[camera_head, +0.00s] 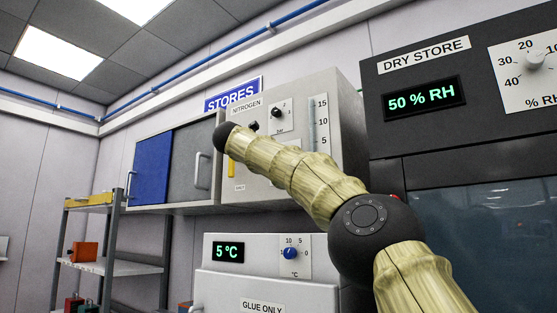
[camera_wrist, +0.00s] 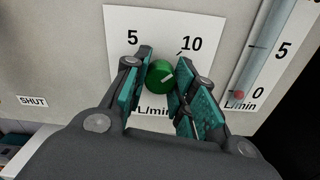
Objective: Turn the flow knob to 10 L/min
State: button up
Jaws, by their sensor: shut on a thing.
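The green flow knob (camera_wrist: 160,76) sits on a white dial plate (camera_wrist: 120,22) marked 5, 10 and L/min. Its white pointer line slants to the upper right, roughly toward the tick by the 10. My gripper (camera_wrist: 164,72) has its teal-padded fingers on either side of the knob and is shut on it. The flow tube (camera_wrist: 262,45) stands to the right, with a red ball (camera_wrist: 239,95) at the 0 mark. In the head view my arm hides the flow knob and my gripper; the NITROGEN panel (camera_head: 262,187) shows behind the arm.
A black bar knob (camera_head: 277,112) and a yellow handle (camera_head: 231,168) are on the same panel. The 5 °C unit (camera_head: 225,272) is below. The dark DRY STORE unit (camera_head: 400,130) stands close on the right. A shelf rack (camera_head: 135,268) is at left.

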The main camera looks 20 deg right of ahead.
jog(key=o, duration=1)
jog(key=shift+o, duration=0.2)
jog(key=shift+s, duration=0.1)
jog(key=v, duration=1.2)
jog(key=shift+d, duration=0.1)
